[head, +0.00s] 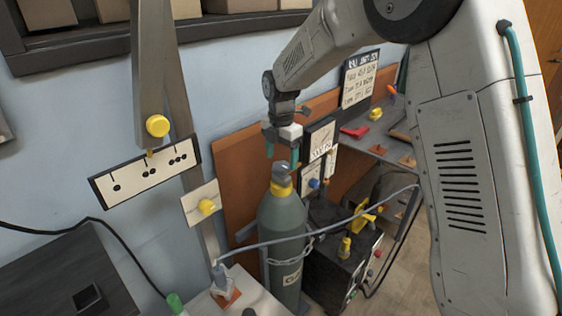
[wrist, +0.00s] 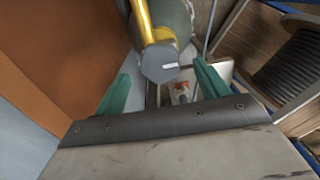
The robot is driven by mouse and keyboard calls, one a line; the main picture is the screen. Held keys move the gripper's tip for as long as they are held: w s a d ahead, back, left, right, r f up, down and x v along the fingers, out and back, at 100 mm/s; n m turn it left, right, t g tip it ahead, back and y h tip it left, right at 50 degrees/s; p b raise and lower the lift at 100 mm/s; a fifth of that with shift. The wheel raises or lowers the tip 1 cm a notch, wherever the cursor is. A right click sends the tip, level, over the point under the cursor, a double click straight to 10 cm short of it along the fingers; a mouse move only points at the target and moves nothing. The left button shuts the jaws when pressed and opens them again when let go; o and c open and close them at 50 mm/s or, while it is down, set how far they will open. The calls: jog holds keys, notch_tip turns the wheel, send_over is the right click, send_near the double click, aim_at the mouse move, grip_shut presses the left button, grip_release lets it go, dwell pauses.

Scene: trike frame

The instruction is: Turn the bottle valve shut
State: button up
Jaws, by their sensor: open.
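The grey-green gas bottle (head: 281,225) stands upright against the orange-brown panel, with a chain around it. On top it has a yellow collar (head: 281,189) and a grey valve knob (head: 280,171). My gripper (head: 282,157) points down just above the knob, its two green fingers apart. In the wrist view the grey, faceted valve knob (wrist: 160,64) lies in line with the gap between the fingers (wrist: 162,72), with the yellow neck (wrist: 143,22) behind it. I see no finger touching the knob; the exact height gap is unclear.
A dark machine (head: 340,255) with yellow fittings stands right of the bottle, and a grey hose (head: 330,232) crosses in front of it. Signs (head: 320,140) hang close to the right of my gripper. A shelf (head: 385,140) holds small tools. A white board with holes (head: 145,172) is on the left.

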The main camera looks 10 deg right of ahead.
jog(key=shift+f, duration=1.15)
jog(key=shift+c, duration=0.3)
jog(key=c, duration=0.9)
